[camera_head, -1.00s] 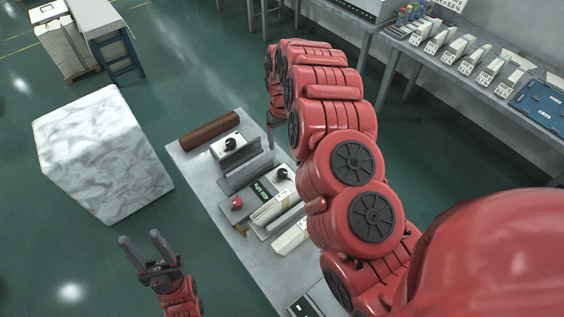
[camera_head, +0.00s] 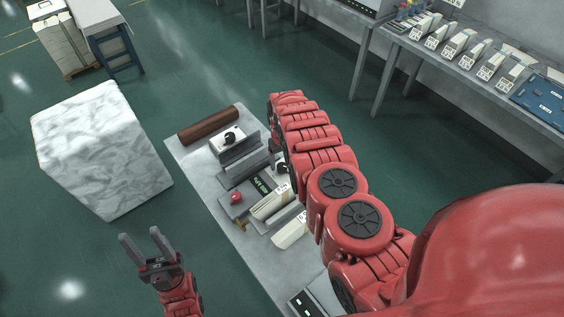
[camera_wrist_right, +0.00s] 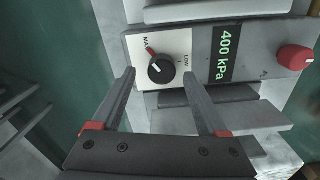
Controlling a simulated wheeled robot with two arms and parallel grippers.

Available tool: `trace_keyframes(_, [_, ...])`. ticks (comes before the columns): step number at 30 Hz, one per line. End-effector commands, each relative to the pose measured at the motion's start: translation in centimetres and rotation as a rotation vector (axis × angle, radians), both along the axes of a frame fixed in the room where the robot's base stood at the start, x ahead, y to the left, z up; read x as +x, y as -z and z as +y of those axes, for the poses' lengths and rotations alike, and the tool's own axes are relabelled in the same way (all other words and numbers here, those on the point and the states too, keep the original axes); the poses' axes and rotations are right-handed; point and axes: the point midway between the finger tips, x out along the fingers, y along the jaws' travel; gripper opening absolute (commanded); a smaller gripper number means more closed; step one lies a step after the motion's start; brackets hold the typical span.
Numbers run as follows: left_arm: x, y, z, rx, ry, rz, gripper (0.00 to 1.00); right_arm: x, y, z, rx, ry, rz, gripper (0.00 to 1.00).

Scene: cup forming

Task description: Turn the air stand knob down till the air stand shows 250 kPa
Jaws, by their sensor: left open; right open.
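The air stand (camera_wrist_right: 265,40) is a grey box with a lit green display (camera_wrist_right: 224,53) reading 400 kPa in the right wrist view. Its black air stand knob (camera_wrist_right: 161,68) sits on a white plate marked MAX and LOW, with a red mark beside the knob. My right gripper (camera_wrist_right: 160,76) is open, its fingertips on either side of the knob; I cannot tell whether they touch it. In the head view the display (camera_head: 264,183) shows small, and my right arm partly covers the knob area. My left gripper (camera_head: 140,236) is open and empty, away from the bench.
A red button (camera_wrist_right: 295,57) is on the stand's right end. The grey bench (camera_head: 215,195) also holds a brown roll (camera_head: 208,125), a second black-knobbed unit (camera_head: 232,138) and pale labelled blocks (camera_head: 290,230). A marble block (camera_head: 100,150) stands left. Green floor lies between.

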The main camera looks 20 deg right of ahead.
Motion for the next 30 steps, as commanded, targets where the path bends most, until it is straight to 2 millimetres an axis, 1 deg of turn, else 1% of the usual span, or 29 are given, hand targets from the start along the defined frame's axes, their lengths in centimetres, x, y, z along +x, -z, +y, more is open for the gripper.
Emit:
trace_keyframes(1, [0.0,0.0,0.0,0.0,0.0,0.0,0.5,0.0,0.5,0.0,-0.001,0.0,-0.001,0.77])
trace_keyframes(6, [0.0,0.0,0.0,0.0,0.0,0.0,0.5,-0.2,1.4,0.1,0.003,-0.001,0.003,0.77])
trace_keyframes(18, [0.0,0.0,0.0,0.0,0.0,0.0,0.5,-0.1,1.6,0.2,0.004,-0.002,0.0,0.77])
trace_keyframes(20, [0.0,0.0,0.0,0.0,0.0,0.0,0.5,-0.1,1.6,0.2,0.004,-0.002,0.0,0.68])
trace_keyframes(24, [0.0,0.0,0.0,0.0,0.0,0.0,0.5,-0.1,1.6,0.2,0.004,-0.002,0.0,0.42])
trace_keyframes(29, [0.0,0.0,0.0,0.0,0.0,0.0,0.5,-0.1,1.6,0.2,0.004,-0.002,0.001,0.14])
trace_keyframes(30, [0.0,0.0,0.0,0.0,0.0,0.0,0.5,-0.1,1.6,0.2,0.004,-0.002,0.001,0.06])
